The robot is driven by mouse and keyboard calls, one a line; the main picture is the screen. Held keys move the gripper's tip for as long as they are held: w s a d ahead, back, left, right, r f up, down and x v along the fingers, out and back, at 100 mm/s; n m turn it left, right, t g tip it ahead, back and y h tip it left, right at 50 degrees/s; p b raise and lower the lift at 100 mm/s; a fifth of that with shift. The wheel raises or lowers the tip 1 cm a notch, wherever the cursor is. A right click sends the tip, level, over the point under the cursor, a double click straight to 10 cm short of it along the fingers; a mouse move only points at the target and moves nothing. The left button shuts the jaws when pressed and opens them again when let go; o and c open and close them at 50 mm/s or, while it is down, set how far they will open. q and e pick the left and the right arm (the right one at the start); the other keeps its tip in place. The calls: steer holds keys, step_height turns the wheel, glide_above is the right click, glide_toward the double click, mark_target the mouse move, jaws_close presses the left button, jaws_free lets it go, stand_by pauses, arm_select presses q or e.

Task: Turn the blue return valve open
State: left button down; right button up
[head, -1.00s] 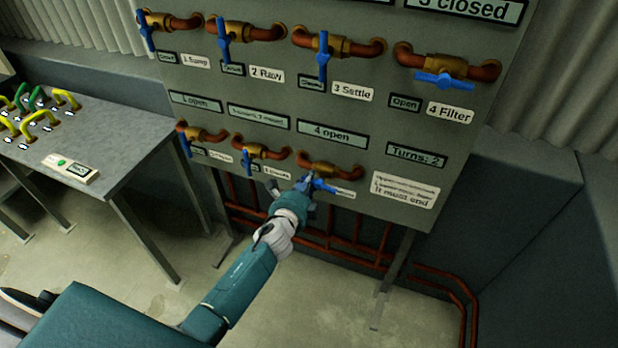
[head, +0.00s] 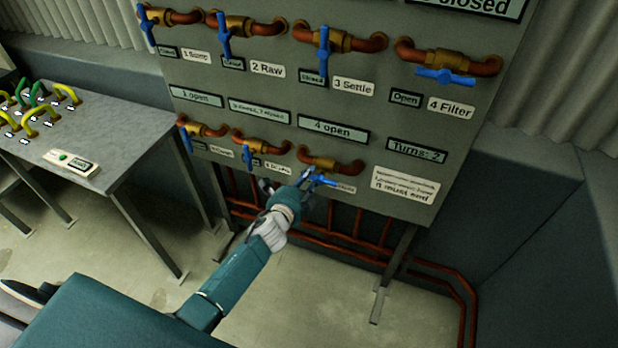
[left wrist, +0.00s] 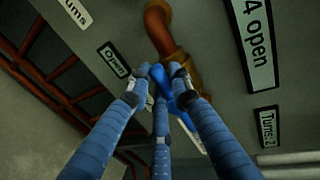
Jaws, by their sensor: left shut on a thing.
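The third lower-row valve has a brass body (head: 322,164) on a copper pipe, and its blue handle (head: 325,181) lies roughly horizontal. My left gripper (head: 306,179) is at this handle, partly covering it. In the left wrist view, the fingers of my left gripper (left wrist: 162,74) are closed around the blue handle (left wrist: 188,108), just below the brass body (left wrist: 184,70). A small plate beside it reads "Open" (left wrist: 114,59). The name label (head: 345,189) by the valve is too small to read. My right gripper is not in view.
Two more lower-row valves (head: 203,130) (head: 262,146) sit to the left, handles down. Above are several larger valves; "4 Filter" (head: 450,106) has a horizontal handle. Copper pipes (head: 345,243) run below the panel. A grey table (head: 120,125) stands left.

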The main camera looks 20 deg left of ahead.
arm_select(q)
steer(key=c, duration=1.6)
jaws_free()
steer(key=v, duration=1.2)
steer(key=shift+f, duration=0.15)
